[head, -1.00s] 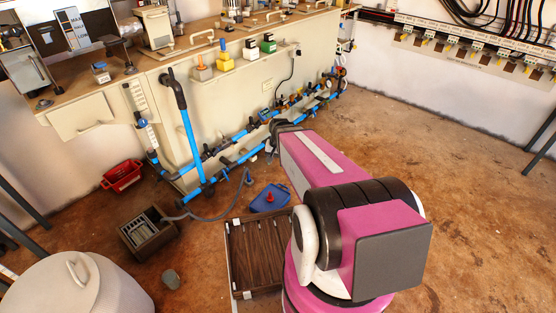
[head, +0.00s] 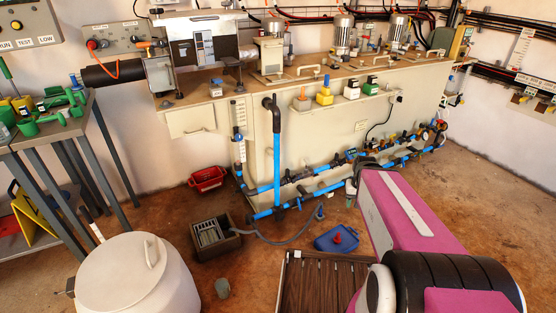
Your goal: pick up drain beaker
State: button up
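No object in the head view is labelled as the drain beaker, and I cannot tell for sure which one it is. A small grey cup-like vessel (head: 222,288) stands on the floor between the white lidded tank and the wooden slatted platform. My pink and white arm reaches from the lower right toward the blue pipes. My gripper (head: 352,190) is at its far end, low in front of the pipework and well apart from the grey vessel. The fingers are small and partly hidden by the arm. I cannot see whether they hold anything.
The cream machine bench (head: 340,135) with blue pipes (head: 277,165) runs across the back. A red crate (head: 207,178), a grey drain box (head: 238,240), a blue tray (head: 328,241), the slatted platform (head: 312,285) and the white tank (head: 130,275) occupy the floor. A tool table stands left.

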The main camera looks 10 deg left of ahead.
aim_at(221, 285)
jog(key=u, duration=1.1)
jog(key=k+l, duration=0.1)
jog(key=k, duration=0.1)
